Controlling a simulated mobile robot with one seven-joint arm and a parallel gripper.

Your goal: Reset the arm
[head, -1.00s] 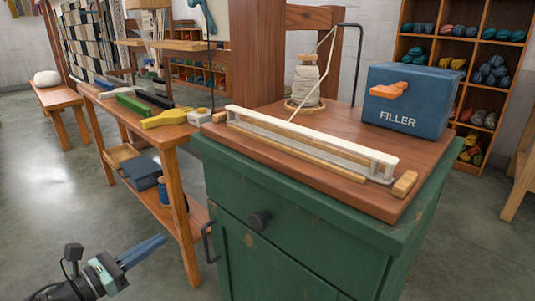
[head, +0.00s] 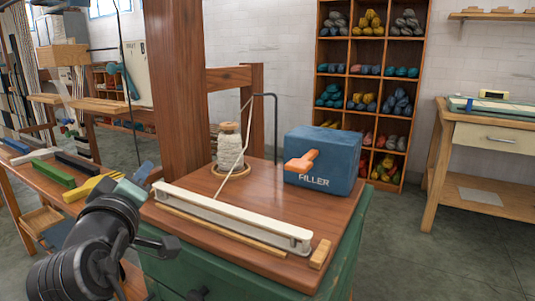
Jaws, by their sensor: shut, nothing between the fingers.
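My gripper (head: 140,176) shows at the lower left of the head view, at the end of my dark arm. My arm hides part of the cabinet's left side.
On the cabinet top are a long white-railed bar (head: 230,217), a cone of cream yarn (head: 229,150) and a blue FILLER box (head: 322,165) with an orange handle. A wooden post (head: 178,85) rises behind. Wool shelves (head: 367,75) and a worktable (head: 500,130) stand beyond open floor.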

